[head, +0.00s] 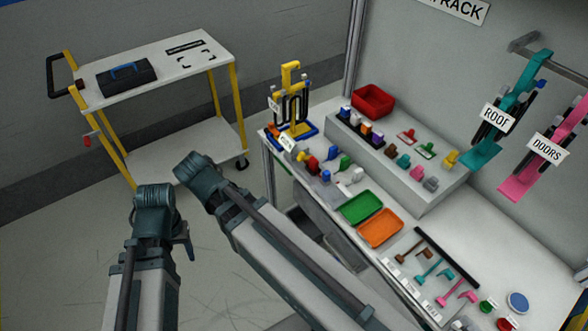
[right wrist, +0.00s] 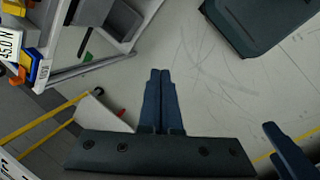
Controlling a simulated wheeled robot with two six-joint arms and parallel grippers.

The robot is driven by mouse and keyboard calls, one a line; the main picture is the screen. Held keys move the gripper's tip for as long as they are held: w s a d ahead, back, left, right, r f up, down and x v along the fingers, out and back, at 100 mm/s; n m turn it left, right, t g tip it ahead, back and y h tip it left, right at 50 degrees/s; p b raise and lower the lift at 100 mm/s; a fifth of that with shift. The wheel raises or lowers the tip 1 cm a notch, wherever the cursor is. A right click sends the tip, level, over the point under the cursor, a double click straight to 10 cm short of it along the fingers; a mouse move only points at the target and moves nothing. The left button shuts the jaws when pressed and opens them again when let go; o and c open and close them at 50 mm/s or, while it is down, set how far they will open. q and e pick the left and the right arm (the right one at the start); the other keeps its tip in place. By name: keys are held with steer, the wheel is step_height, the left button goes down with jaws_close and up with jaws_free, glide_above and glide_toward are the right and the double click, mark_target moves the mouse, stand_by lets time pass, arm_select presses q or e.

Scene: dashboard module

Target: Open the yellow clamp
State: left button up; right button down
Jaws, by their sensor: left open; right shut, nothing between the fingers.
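A yellow upright fixture (head: 291,68), which looks like the yellow clamp, stands on a blue base at the bench's far left corner. Black parts and a white label hang on it; I cannot tell whether it is open or shut. Only a small part of my left gripper (head: 186,240) shows, a dark blue finger beside the arm, low over the floor and well apart from the fixture. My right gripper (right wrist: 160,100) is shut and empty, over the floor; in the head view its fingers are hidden.
The bench (head: 322,181) carries small coloured parts, a green tray (head: 361,208), an orange tray (head: 380,229) and a red bin (head: 373,101). Teal (head: 512,100) and pink (head: 560,150) fixtures hang at right. A trolley (head: 190,64) with a toolbox (head: 127,77) stands left. Floor between is clear.

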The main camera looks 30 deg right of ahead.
steer(key=w+d+n+h+b, duration=0.3)
steer(key=w+d+n, duration=0.3)
steer(key=d, duration=0.3)
steer(key=w+d+n+h+b, duration=0.2)
steer(key=w+d+n+h, duration=0.3)
steer(key=d, duration=0.4)
steer(key=shift+y, duration=0.7)
steer(key=b+x, duration=0.6)
steer(key=x, duration=0.3)
steer(key=shift+w+d+f+b, duration=0.1)
steer(key=shift+w+d+b, duration=0.1)
steer(key=shift+b, duration=0.1)
arm_select(q)
step_height(320, 180, down, 13)
steer(key=shift+r, duration=0.1)
